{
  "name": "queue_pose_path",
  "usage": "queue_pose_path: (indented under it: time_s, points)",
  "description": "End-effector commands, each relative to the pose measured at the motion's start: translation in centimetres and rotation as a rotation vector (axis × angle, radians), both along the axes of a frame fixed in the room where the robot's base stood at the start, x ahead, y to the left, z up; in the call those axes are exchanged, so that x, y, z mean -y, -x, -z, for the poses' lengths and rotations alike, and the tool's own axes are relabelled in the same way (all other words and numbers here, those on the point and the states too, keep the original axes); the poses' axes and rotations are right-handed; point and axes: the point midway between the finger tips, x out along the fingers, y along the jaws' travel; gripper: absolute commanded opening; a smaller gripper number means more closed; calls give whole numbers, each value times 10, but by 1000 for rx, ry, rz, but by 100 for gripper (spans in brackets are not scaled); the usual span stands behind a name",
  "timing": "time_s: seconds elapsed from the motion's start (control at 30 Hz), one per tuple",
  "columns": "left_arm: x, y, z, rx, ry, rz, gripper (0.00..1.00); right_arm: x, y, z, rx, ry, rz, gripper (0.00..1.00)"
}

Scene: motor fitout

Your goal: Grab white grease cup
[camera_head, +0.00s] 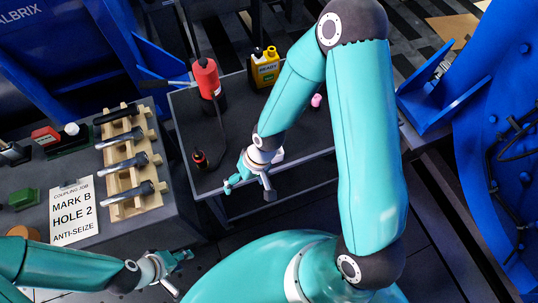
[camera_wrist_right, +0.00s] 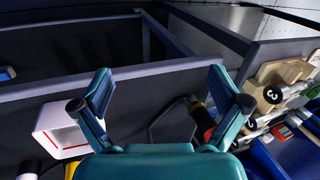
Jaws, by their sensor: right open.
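A white cup-like piece, probably the grease cup, shows partly behind my right wrist in the head view (camera_head: 279,154). In the right wrist view a white open-topped container with a red line (camera_wrist_right: 58,128) lies left of the fingers, partly hidden by the left finger. My right gripper (camera_head: 249,186) is open and empty over the front of the grey table; its spread fingers also show in the right wrist view (camera_wrist_right: 158,95). The container is beside the fingers, not between them. My left gripper (camera_head: 181,270) is open and empty at the lower left, away from the cup.
The grey table (camera_head: 188,118) holds a red bottle (camera_head: 206,78), a yellow can (camera_head: 264,66), a small dark red-topped item (camera_head: 199,159) and a pink item (camera_head: 316,100). A wooden rack (camera_head: 118,212) with several bolts stands left, beside a sign (camera_head: 74,212).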

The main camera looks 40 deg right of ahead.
Motion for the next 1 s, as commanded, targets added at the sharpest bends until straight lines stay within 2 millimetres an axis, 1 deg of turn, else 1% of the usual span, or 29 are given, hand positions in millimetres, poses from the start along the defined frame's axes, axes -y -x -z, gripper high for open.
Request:
queue_pose_path:
  time_s: [0.03,0.1,0.17,0.2,0.3,0.4,0.5,0.57,0.67,0.9,1.0]
  points:
    - [0,0,26,0,0,0,40,11,-19,-2,27,26,1,100]
    - [0,0,43,0,0,0,40,29,-35,-22,34,77,5,100]
    - [0,0,57,0,0,0,40,46,-44,-41,40,131,19,100]
    - [0,0,64,0,0,0,40,59,-48,-55,44,169,36,100]
    - [0,0,79,0,0,0,40,88,-51,-86,54,258,87,100]
    - [0,0,88,0,0,0,40,109,-49,-110,60,323,137,100]
    - [0,0,91,0,0,0,40,120,-46,-119,59,357,166,100]
    - [0,0,92,0,0,0,40,123,-46,-117,58,366,173,100]
    - [0,0,95,0,0,0,40,124,-48,-102,53,367,173,100]
    - [0,0,105,0,0,0,40,126,-55,-50,52,366,172,100]
    - [0,0,109,0,0,0,40,127,-57,-32,52,365,171,100]
